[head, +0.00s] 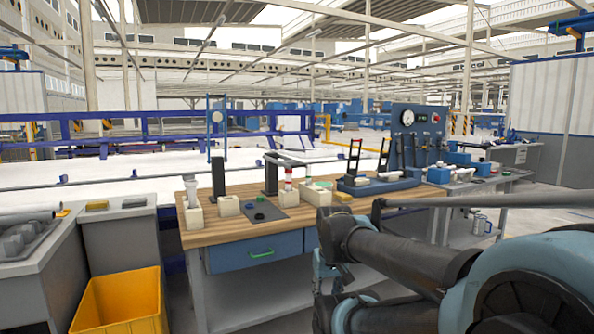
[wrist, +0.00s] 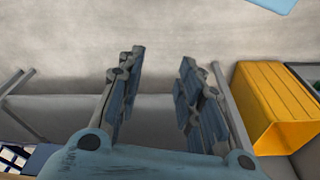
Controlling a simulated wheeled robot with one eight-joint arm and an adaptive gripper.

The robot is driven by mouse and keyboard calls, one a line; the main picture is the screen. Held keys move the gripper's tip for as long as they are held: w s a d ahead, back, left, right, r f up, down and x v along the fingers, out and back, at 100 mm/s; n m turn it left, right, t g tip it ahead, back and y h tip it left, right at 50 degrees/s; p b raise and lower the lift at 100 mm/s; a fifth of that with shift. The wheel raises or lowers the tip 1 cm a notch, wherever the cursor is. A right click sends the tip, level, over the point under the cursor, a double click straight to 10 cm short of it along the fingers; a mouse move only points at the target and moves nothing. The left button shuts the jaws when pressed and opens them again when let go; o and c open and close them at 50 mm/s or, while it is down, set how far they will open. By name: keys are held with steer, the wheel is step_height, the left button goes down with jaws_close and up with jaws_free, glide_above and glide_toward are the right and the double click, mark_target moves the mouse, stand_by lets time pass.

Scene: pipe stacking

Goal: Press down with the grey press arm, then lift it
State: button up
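A dark press stand (head: 271,178) rises from the wooden workbench in the head view. A slim grey press arm (head: 285,160) reaches right from its top, above a red and white pipe stack (head: 288,181). Whether the arm touches the stack is too small to tell. In the wrist view my gripper (wrist: 158,78) is open and empty, its two fingers apart over bare floor. The press does not show in the wrist view. In the head view my arm stands at the front right, off the bench's edge, and my gripper's fingers cannot be made out.
The workbench (head: 325,201) also carries pale blocks, a dark mat (head: 279,213) and another dark stand (head: 217,177). A blue gauge panel (head: 418,131) stands at its back right. A yellow bin (head: 122,303) is on the floor at left; it shows in the wrist view (wrist: 262,95).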

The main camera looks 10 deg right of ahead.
steer(key=o, duration=0.8)
steer(key=shift+s+a+r, duration=0.15)
steer(key=shift+s+r, duration=0.05)
steer(key=shift+r, duration=0.15)
steer(key=o, duration=0.6)
steer(key=w+a+r+m+t+y, duration=0.2)
steer(key=w+a+r+m, duration=0.3)
steer(key=w, duration=0.4)
steer(key=shift+w+a+m+y, duration=0.4)
steer(key=shift+m+y, duration=0.2)
steer(key=shift+y, duration=0.3)
steer(key=m+t+y, duration=0.2)
steer(key=m+t, duration=1.1)
steer(key=m, duration=1.3)
glide_toward(297, 166)
steer(key=x, duration=1)
steer(key=shift+w+d+f, duration=0.15)
steer(key=shift+w+f, duration=0.05)
steer(key=shift+w, duration=0.25)
